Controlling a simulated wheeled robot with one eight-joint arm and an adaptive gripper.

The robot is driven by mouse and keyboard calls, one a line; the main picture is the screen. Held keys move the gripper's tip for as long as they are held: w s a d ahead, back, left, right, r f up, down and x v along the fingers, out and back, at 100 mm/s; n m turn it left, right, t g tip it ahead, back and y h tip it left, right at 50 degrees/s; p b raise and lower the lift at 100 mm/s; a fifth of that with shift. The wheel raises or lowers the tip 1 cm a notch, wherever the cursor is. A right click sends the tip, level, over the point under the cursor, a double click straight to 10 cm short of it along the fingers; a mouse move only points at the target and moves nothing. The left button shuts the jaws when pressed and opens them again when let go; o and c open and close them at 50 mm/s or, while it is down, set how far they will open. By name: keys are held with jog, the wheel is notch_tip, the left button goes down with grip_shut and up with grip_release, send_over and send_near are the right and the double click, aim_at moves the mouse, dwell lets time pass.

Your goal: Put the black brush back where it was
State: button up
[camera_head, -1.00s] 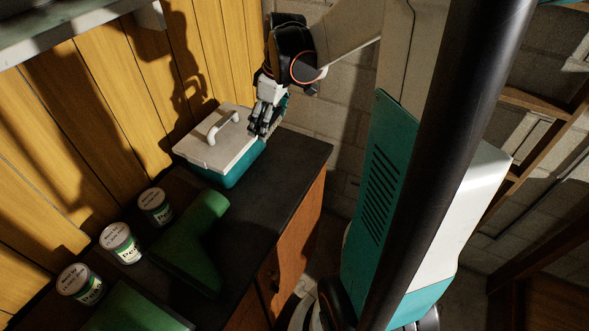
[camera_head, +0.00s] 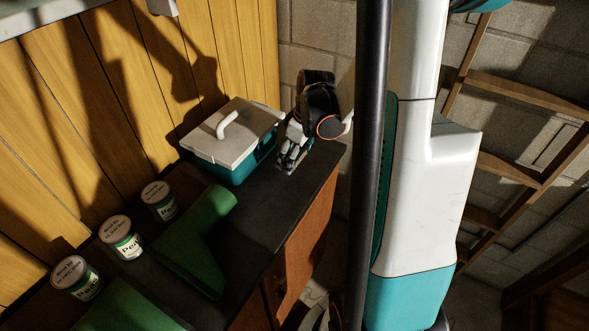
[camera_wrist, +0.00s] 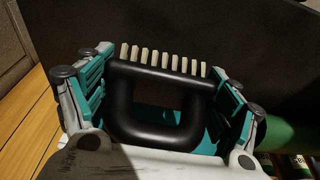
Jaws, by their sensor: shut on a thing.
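The black brush (camera_wrist: 123,98) has a loop handle and a row of pale bristles. It sits between the teal-lined fingers of my gripper (camera_wrist: 165,78) in the wrist view, and the gripper is shut on it. In the head view my gripper (camera_head: 289,160) is low over the far end of the dark countertop (camera_head: 275,212), just right of the teal cooler. The brush is largely hidden by the fingers there. I cannot tell whether it touches the counter.
The teal cooler (camera_head: 236,172) with a pale lid stands close left of my gripper. A green folded item (camera_head: 192,238) lies nearer on the counter. Several labelled cans (camera_head: 121,240) line the wooden wall. A block wall is beyond the counter's far end.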

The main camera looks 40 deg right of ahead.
jog(key=shift+s+b+x, duration=0.25)
jog(key=shift+b+x, duration=0.15)
jog(key=shift+x, duration=0.75)
jog(key=shift+s+b+x, duration=0.25)
jog(key=shift+b+x, duration=0.1)
jog(key=shift+x, duration=0.8)
jog(key=shift+d+f, duration=0.1)
jog(key=shift+f, duration=0.05)
jog(key=shift+f, duration=0.15)
jog(key=o, duration=1.3)
jog(key=p+v, duration=0.4)
jog(key=v, duration=0.8)
jog(key=shift+r, duration=0.25)
